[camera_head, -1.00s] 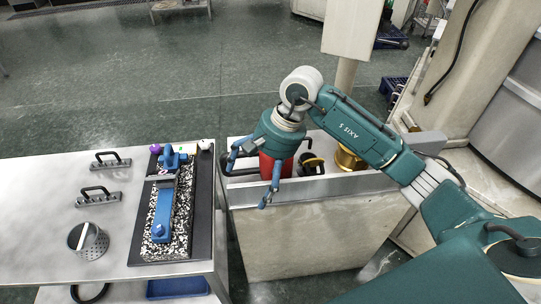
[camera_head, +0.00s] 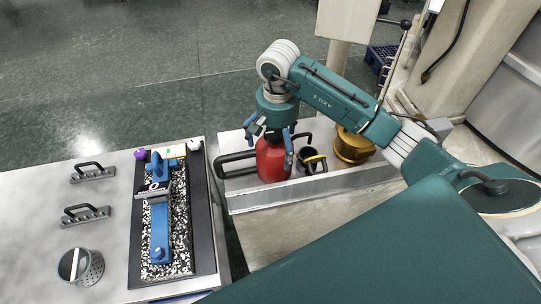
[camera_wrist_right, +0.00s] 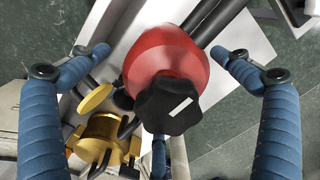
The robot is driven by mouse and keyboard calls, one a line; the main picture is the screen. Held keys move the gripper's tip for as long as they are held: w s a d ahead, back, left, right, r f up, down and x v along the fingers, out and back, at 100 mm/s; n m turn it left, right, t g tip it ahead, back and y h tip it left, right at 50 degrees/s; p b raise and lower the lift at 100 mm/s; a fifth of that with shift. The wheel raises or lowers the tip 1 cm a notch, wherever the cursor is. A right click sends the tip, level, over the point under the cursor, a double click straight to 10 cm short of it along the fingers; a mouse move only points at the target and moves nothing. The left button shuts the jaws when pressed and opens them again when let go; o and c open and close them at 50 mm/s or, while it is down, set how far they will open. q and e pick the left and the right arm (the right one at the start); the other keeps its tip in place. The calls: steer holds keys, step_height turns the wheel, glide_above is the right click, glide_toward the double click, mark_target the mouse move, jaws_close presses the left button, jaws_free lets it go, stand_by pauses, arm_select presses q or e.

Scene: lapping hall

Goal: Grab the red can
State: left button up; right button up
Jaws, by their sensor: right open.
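In the right wrist view the red can (camera_wrist_right: 165,62) shows from above, with a black knobbed cap (camera_wrist_right: 172,104). My right gripper (camera_head: 268,150) is above the can with its fingers spread to either side of its upper part. In the wrist view the blue fingers of my right gripper (camera_wrist_right: 168,62) are wide apart, with a gap on both sides of the can. My left gripper is not in view.
A black-and-yellow item (camera_head: 311,162) and a brass-coloured pot (camera_head: 352,146) stand close to the right of the can. A black bar (camera_head: 236,160) lies to its left. A metal table (camera_head: 100,225) with a blue fixture (camera_head: 160,225) is further left.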

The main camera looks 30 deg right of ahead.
steer(key=shift+a+f+p, duration=0.15)
steer(key=shift+f+p, duration=0.15)
steer(key=shift+f, duration=0.05)
step_height(320, 180, down, 4)
steer(key=shift+w+a+r+p, duration=0.15)
steer(key=shift+r+p, duration=0.05)
steer(key=shift+p, duration=0.75)
steer(key=shift+f, duration=0.5)
steer(key=c, duration=1.7)
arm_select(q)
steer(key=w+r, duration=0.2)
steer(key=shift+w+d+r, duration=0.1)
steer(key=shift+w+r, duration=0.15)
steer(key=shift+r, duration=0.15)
arm_select(e)
steer(key=shift+c, duration=0.7)
